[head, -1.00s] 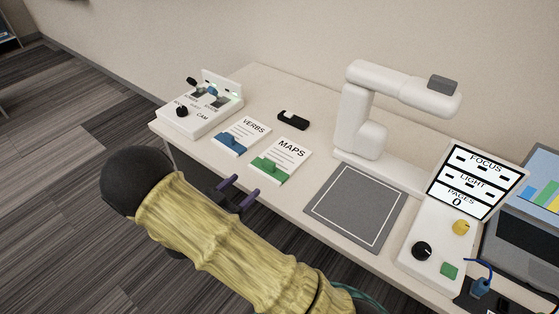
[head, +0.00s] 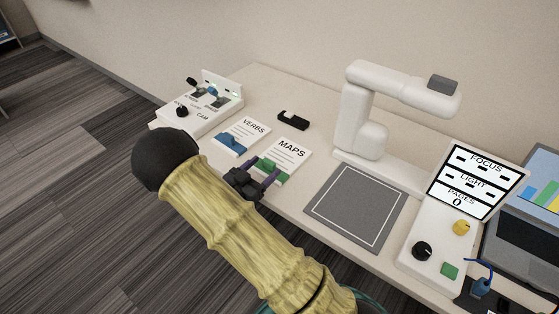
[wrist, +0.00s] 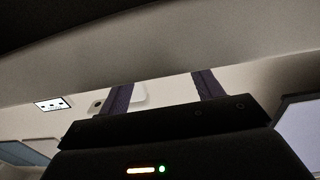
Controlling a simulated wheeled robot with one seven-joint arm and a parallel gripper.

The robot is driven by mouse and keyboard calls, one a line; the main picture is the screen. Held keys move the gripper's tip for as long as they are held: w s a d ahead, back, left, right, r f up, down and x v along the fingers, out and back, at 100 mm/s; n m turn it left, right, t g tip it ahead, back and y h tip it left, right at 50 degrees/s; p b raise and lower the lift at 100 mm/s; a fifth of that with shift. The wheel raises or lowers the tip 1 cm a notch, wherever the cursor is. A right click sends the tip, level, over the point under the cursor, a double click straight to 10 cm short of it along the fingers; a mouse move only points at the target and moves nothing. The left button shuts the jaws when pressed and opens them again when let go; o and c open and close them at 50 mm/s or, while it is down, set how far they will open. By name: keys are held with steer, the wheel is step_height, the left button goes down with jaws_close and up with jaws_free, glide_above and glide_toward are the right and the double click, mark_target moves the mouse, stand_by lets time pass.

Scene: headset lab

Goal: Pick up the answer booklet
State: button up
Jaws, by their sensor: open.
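Two white booklets lie side by side on the table. The MAPS booklet (head: 289,152) has a green tab (head: 277,168) on its near edge, and the VERBS booklet (head: 246,131) has a blue tab (head: 231,143). Neither is labelled as an answer booklet. My gripper (head: 256,174) is open at the near edge of the MAPS booklet, its dark purple fingers around or just in front of the green tab; I cannot tell whether they touch it. In the wrist view my gripper (wrist: 164,84) shows its fingers apart, and no booklet is recognisable there.
A white box with knobs (head: 200,118) stands at the table's left end. A small black object (head: 293,121) lies behind the booklets. A white overhead camera arm (head: 366,122), a grey mat (head: 357,206), a control panel (head: 437,240) and a laptop (head: 525,235) occupy the right.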

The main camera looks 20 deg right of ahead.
mark_target(267, 164)
steer(key=x, duration=0.3)
steer(key=shift+w+d+f, duration=0.1)
steer(key=shift+w+d, duration=0.05)
steer(key=shift+w, duration=0.1)
steer(key=c, duration=1.1)
